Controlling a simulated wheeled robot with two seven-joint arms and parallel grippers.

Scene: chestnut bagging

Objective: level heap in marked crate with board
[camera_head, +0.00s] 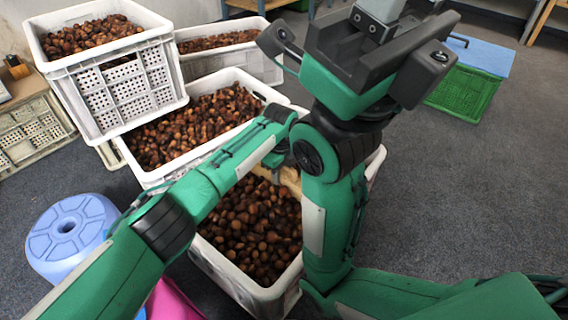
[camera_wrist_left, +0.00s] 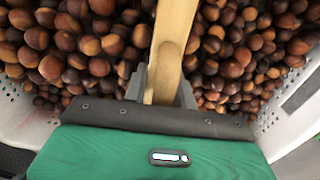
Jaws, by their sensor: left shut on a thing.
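The near white crate (camera_head: 232,278) holds a heap of brown chestnuts (camera_head: 255,232); I cannot make out a mark on it. A pale wooden board (camera_head: 291,181) is at the crate's far part, largely hidden by my arms. My left gripper (camera_head: 280,163) is above the heap, shut on the board's narrow wooden part. The left wrist view shows this wood (camera_wrist_left: 168,82) between the grey fingers (camera_wrist_left: 163,92), with chestnuts on both sides. My right gripper (camera_head: 380,12) is raised high at the top of the head view; its fingertips are cut off there.
Another white crate of chestnuts (camera_head: 150,176) adjoins behind. A stacked full crate (camera_head: 120,95) stands at left, and another (camera_head: 250,68) behind. A blue stool (camera_head: 72,235) is at left front.

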